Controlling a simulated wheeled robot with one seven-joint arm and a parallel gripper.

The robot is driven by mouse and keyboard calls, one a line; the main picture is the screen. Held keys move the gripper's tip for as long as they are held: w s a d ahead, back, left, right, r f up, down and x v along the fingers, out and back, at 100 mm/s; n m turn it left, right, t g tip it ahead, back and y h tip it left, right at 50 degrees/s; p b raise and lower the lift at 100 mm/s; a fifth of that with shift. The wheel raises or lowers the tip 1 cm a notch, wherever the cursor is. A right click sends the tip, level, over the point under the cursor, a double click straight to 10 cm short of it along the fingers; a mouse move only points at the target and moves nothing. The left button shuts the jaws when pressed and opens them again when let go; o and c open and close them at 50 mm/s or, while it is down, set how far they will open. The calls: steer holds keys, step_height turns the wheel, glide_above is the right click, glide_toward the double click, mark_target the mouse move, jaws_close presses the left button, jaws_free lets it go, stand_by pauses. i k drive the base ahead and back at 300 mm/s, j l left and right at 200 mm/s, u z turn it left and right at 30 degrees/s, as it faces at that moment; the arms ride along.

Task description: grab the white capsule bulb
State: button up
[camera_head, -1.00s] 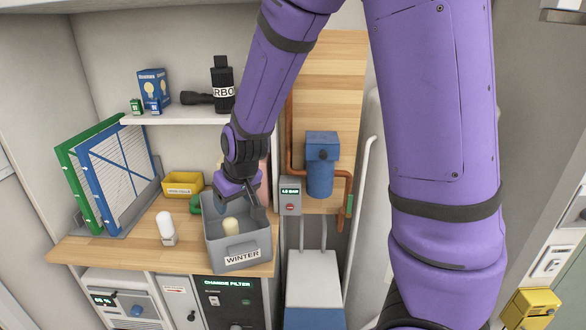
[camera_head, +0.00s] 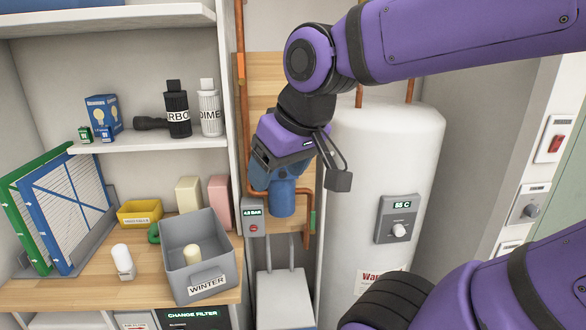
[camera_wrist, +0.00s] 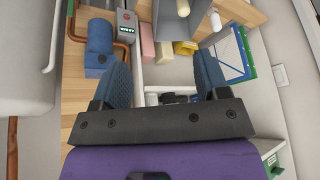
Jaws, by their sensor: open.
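The white capsule bulb (camera_head: 121,258) stands upright in a small pale base on the wooden counter, left of the grey WINTER bin (camera_head: 201,290). It also shows in the wrist view (camera_wrist: 216,20), near the top edge. A cream cylinder (camera_head: 192,254) stands inside the bin. My gripper (camera_wrist: 160,74) is open, with nothing between its blue fingers. In the head view it is up and to the right of the bulb and bin, in front of the blue filter housing (camera_head: 283,198), where its fingertips are hard to make out.
A yellow bin (camera_head: 139,213) and blue and green framed filters (camera_head: 72,215) stand on the counter. A shelf (camera_head: 150,140) with bottles and a blue box is above. A white tank (camera_head: 385,150) and copper pipes are on the right.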

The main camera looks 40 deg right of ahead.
mark_target(122, 255)
steer(key=i+j+z, duration=0.2)
steer(key=j+z, duration=0.2)
steer(key=j, duration=0.25)
steer(key=i+j+z, duration=0.1)
steer(key=j+z, duration=0.25)
steer(key=j, duration=0.3)
steer(key=j+z, duration=0.4)
steer(key=j, duration=0.35)
